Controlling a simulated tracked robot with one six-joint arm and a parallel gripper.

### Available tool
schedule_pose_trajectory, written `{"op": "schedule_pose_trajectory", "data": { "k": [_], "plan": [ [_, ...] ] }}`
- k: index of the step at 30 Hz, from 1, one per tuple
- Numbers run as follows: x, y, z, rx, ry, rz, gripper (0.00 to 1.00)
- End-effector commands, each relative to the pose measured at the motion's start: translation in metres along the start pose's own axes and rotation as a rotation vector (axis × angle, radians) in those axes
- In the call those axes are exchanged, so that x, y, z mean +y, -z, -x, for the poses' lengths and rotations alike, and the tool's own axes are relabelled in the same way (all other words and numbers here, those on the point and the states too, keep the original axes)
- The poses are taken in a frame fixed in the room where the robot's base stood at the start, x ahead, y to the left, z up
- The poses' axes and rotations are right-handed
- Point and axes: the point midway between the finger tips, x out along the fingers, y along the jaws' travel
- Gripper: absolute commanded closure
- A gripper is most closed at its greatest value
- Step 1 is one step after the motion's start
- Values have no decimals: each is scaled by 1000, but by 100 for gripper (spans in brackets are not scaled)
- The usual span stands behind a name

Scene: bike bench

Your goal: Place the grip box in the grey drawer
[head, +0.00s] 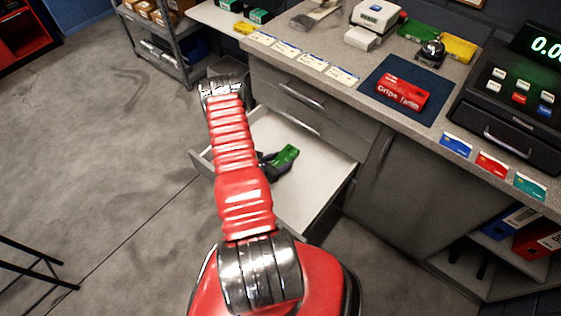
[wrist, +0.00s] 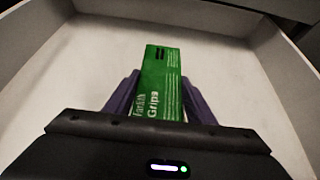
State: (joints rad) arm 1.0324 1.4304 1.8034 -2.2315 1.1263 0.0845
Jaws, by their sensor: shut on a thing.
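A green box with "Grips" lettering (wrist: 160,85) is between the fingers of my gripper (wrist: 158,98) in the wrist view. My gripper is shut on it. The green box also shows in the head view (head: 287,155), inside the outline of the open grey drawer (head: 328,190). The drawer's pale floor and walls surround the box in the wrist view. I cannot tell whether the box touches the drawer floor. My arm hides the drawer's left part in the head view. A red box lettered "Grips" (head: 403,93) lies on the dark blue mat on the counter.
The counter (head: 345,100) runs above the drawer, with a black cash register (head: 510,105) at right. Price cards (head: 300,57) line its edge. A grey shelf (head: 180,45) stands at the back left. The drawer floor around the green box looks empty.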

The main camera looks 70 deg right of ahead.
Motion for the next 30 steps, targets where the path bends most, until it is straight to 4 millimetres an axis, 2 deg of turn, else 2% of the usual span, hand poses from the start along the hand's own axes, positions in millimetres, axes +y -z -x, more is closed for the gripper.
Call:
{"op": "schedule_pose_trajectory", "data": {
  "k": [11, 12, 18, 20, 30],
  "plan": [
    [0, 2, -1, -1, 0, 0, 75],
    [0, 2, -1, 0, 0, 0, 48],
    [0, 2, -1, 0, 0, 0, 34],
    [0, 2, -1, 0, 0, 0, 32],
    [0, -1, 0, 0, 0, -1, 32]
  ]
}}
